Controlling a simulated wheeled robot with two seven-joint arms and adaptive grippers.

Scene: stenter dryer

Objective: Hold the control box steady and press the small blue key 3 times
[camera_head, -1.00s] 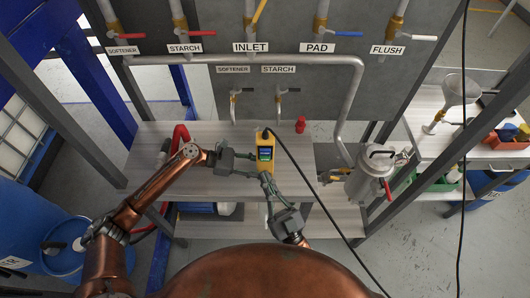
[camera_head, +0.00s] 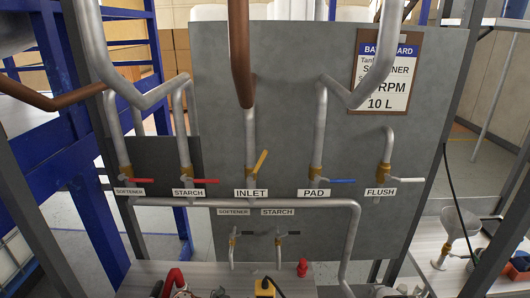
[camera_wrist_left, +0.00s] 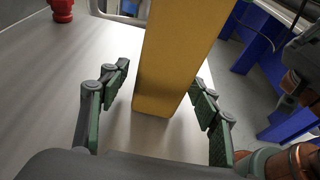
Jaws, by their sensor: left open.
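The yellow control box (camera_wrist_left: 172,55) stands between the two fingers of my left gripper (camera_wrist_left: 160,76) in the left wrist view. Those fingers are open, with a visible gap on each side of the box. Only the top of the control box (camera_head: 265,288) shows at the bottom edge of the head view, with a black cable at it. Its key face and the small blue key are out of sight. A dark grey part at the right edge of the left wrist view looks like my right gripper's body; its fingers do not show.
A red object (camera_head: 302,268) stands on the table (camera_head: 140,278) behind the box; it also shows in the left wrist view (camera_wrist_left: 62,9). A grey panel (camera_head: 300,120) with pipes, labelled valves and a batch card (camera_head: 386,75) rises behind the table.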

